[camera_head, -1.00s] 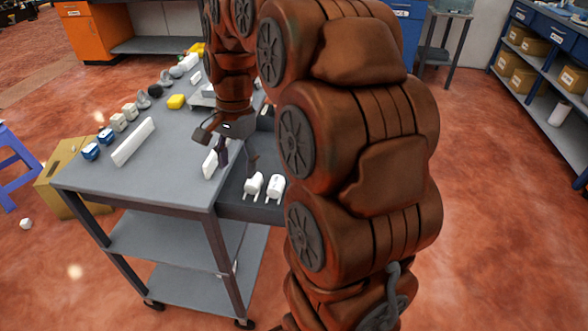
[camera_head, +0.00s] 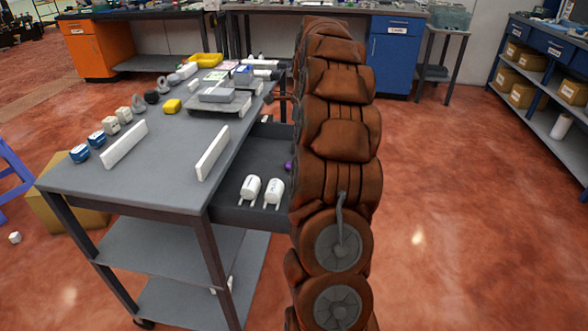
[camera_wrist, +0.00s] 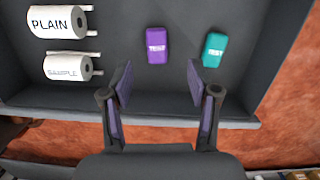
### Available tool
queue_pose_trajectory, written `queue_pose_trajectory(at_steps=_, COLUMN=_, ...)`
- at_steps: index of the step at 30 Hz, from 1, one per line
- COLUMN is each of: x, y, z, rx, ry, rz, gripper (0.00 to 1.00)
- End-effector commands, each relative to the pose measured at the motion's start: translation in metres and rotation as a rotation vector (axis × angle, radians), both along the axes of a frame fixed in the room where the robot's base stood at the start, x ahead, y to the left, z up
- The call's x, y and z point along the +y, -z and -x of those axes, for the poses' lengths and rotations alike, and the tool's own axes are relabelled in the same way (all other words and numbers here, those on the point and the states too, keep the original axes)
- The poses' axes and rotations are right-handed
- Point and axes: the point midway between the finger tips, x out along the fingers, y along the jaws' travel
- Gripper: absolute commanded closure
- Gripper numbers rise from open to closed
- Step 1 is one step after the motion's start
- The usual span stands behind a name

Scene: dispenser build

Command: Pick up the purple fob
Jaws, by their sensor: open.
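The purple fob (camera_wrist: 157,46) lies flat on the floor of the dark grey drawer (camera_wrist: 120,55), with white lettering on it. In the head view only a small bit of the purple fob (camera_head: 289,166) shows beside my arm. My gripper (camera_wrist: 165,80) is open and empty, its two fingers apart near the drawer's front wall. The purple fob lies beyond the fingertips, roughly in line with the gap between them. A teal fob (camera_wrist: 214,49) lies to its right, beyond the right finger. My gripper is hidden behind my arm in the head view.
Two white rolls, marked PLAIN (camera_wrist: 58,22) and SAMPLE (camera_wrist: 68,67), lie left in the drawer. The drawer's front wall (camera_wrist: 240,118) is under the fingers. A cart top (camera_head: 150,170) with white bars and small items adjoins the drawer.

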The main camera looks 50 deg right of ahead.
Motion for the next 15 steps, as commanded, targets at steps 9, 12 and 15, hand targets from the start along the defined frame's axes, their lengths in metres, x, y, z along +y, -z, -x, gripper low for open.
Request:
queue_pose_trajectory(at_steps=9, x=0.003, y=0.021, z=-0.001, rx=0.001, ry=-0.003, rz=-0.001, gripper=0.40)
queue_pose_trajectory(at_steps=12, x=0.003, y=0.028, z=0.000, rx=0.001, ry=-0.003, rz=-0.001, gripper=0.40)
queue_pose_trajectory(at_steps=15, x=0.004, y=0.038, z=0.001, rx=0.000, ry=-0.004, rz=0.000, gripper=0.40)
